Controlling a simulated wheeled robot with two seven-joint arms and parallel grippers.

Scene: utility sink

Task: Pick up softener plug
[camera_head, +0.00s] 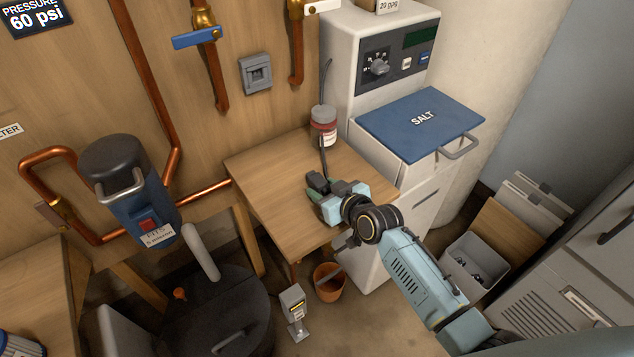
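My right gripper (316,191) is low over the wooden table, pointing left, near the table's middle. A dark cord (323,163) runs down past the red-lidded jar to the gripper's fingers. The softener plug cannot be made out clearly; any plug at the cord's end is hidden by or blends with the dark green fingers. Whether the fingers are open or closed on it cannot be told. The softener (341,40) is the white cabinet at the back right, with a dial panel. A grey outlet (256,74) is on the wooden wall. My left gripper is not in view.
The blue salt lid (408,112) is right of the table. A blue filter housing (140,205) and copper pipes are at left. An orange bucket (328,287) stands on the floor below.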

